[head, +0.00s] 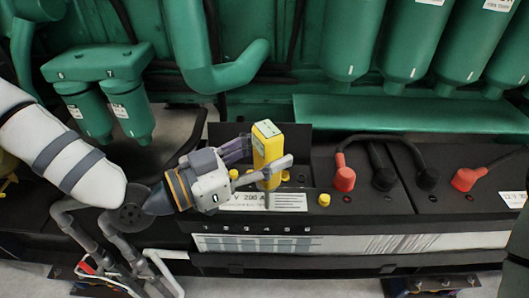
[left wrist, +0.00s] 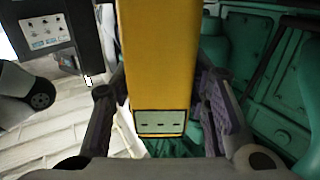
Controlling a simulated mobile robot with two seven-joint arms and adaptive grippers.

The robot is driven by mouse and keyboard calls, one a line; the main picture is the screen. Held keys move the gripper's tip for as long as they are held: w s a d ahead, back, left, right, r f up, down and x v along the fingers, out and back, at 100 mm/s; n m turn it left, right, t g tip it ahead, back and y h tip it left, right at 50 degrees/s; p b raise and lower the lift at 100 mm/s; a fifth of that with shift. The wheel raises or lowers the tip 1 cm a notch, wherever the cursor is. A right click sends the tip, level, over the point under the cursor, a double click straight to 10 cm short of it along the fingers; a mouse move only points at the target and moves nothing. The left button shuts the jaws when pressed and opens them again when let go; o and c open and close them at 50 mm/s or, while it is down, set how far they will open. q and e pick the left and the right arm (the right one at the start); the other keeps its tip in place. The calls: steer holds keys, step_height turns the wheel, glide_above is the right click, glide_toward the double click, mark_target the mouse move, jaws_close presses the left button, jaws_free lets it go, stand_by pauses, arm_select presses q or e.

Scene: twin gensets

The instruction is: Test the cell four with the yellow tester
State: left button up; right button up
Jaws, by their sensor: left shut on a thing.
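My left gripper (head: 268,160) is shut on the yellow tester (head: 267,141) and holds it upright over the front of the black battery (head: 374,215). In the left wrist view the tester (left wrist: 158,60) is between the fingers, and its small display (left wrist: 160,122) shows dashes. The tester's lower end is near the battery's white label, roughly behind the printed number 4 on the front strip; I cannot tell whether it touches or enters a cell. A yellow cap (head: 324,199) is seated at the sixth cell. The right gripper is not seen.
Red terminal boots (head: 344,175) and black ones (head: 384,179) with cables are to the right. Green engine parts (head: 350,40) and green canisters (head: 122,105) stand behind. Grey pipes (head: 95,240) are at the lower left.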

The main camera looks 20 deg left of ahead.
arm_select(q)
steer(key=w+a+f+b, duration=0.3)
steer(key=w+b, duration=0.2)
steer(key=w, duration=0.7)
steer(key=shift+a+f, duration=0.15)
steer(key=shift+a, duration=0.05)
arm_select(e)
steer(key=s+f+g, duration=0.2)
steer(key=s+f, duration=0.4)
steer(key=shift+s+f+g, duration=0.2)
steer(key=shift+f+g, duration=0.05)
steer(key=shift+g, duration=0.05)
arm_select(q)
steer(key=shift+f, duration=0.15)
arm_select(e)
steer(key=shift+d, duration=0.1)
arm_select(q)
steer(key=shift+f, duration=0.65)
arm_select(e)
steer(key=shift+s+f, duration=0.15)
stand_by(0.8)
